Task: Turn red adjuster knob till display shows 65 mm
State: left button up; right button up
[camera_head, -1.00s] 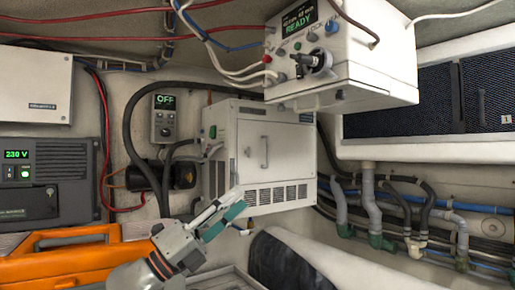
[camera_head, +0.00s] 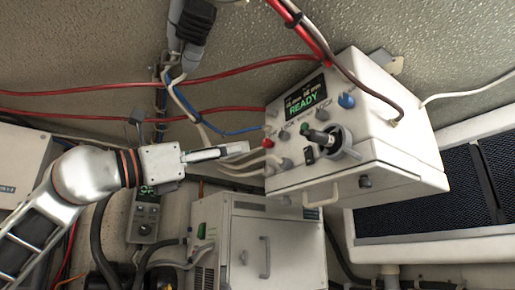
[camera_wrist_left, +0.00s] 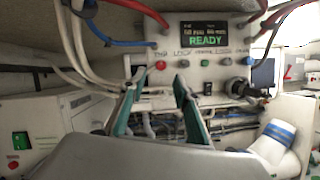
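A white control box (camera_head: 360,150) hangs at the upper right in the head view, with a lit display (camera_head: 303,101) reading READY in green; its smaller upper line is too small to read. A small red knob (camera_head: 267,143) sits at the left end of its front controls. It also shows in the left wrist view (camera_wrist_left: 160,65), near the space between my fingers. My left gripper (camera_head: 240,149) is just left of the red knob, pointing at it, apparently without touching. In the left wrist view its two fingers (camera_wrist_left: 160,76) are apart and empty. My right gripper is not seen.
A black lever knob (camera_head: 320,138) and a blue knob (camera_head: 346,101) are on the same box. White cables (camera_head: 232,172) run close below my left gripper. A white cabinet (camera_head: 285,245) stands below. Red cables (camera_head: 130,103) cross the wall above my arm.

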aim_at(264, 143)
pick_arm(q)
jog(key=p+x, duration=0.1)
jog(key=x, duration=0.5)
jog(key=shift+s+d+r, duration=0.1)
jog(key=shift+s+d, duration=0.05)
jog(key=shift+w+d+r+p, duration=0.15)
jog(key=shift+w+d+p, duration=0.15)
jog(key=shift+d, duration=0.15)
grip_shut()
